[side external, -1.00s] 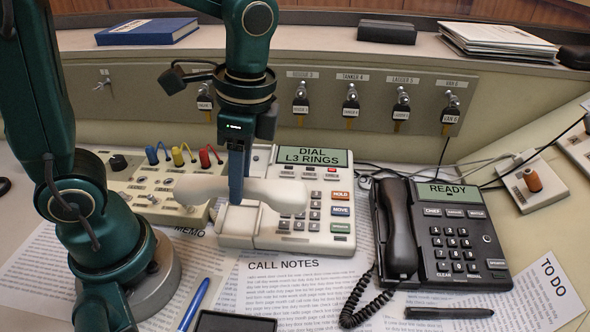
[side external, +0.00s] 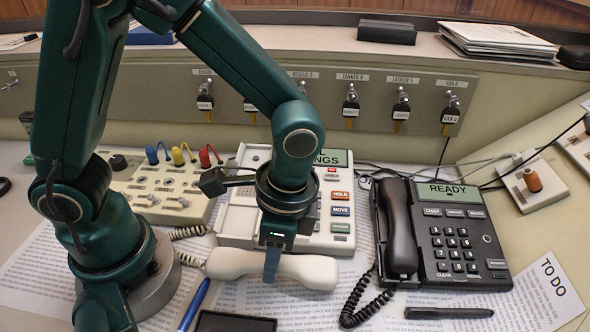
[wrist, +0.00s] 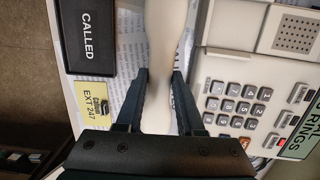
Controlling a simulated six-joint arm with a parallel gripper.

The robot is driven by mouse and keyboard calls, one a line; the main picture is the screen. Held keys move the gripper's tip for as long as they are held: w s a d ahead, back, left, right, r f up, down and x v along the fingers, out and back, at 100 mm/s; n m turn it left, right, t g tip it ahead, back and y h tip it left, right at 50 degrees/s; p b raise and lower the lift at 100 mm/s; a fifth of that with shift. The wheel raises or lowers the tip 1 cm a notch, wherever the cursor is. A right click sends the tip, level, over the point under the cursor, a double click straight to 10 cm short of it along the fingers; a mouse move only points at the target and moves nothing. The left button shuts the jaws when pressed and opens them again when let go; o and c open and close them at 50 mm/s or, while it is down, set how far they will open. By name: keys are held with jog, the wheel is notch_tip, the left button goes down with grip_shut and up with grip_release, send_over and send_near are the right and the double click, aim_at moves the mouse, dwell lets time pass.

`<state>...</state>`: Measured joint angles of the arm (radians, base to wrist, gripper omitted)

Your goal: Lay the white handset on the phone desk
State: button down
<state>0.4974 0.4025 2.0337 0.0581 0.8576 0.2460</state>
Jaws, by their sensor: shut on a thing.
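The white handset (side external: 235,263) lies level in front of the white phone (side external: 238,215), over the printed papers; I cannot tell whether it touches them. My gripper (side external: 272,268) is shut on the middle of the handset from above. In the wrist view the handset (wrist: 160,50) runs between both fingers of my gripper (wrist: 158,98), with the phone's keypad just to the right. A coiled cord runs from the handset's left end. My arm hides part of the phone and its display.
A black phone (side external: 455,245) with its handset on stands to the right. A cable panel (side external: 160,190) is behind left. Paper to the right of the handset is clear.

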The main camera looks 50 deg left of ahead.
aim_at(286, 261)
jog(key=shift+f, duration=0.15)
jog(key=c, duration=0.5)
grip_release()
jog(key=shift+f, duration=0.1)
notch_tip(286, 261, up, 12)
jog(key=w+d, duration=0.1)
jog(key=s+a+n+t, duration=0.1)
jog(key=a+n+t, duration=0.1)
jog(key=a+n, duration=0.1)
jog(key=s+a+n+t, duration=0.1)
jog(key=a+n+t, duration=0.1)
jog(key=a+n, duration=0.1)
jog(key=s+a+r+n+t+h, duration=0.1)
jog(key=a+n+t, duration=0.1)
jog(key=a+n, duration=0.1)
jog(key=shift+a+r+t, duration=0.1)
jog(key=shift+a+t, duration=0.3)
jog(key=shift+a, duration=0.2)
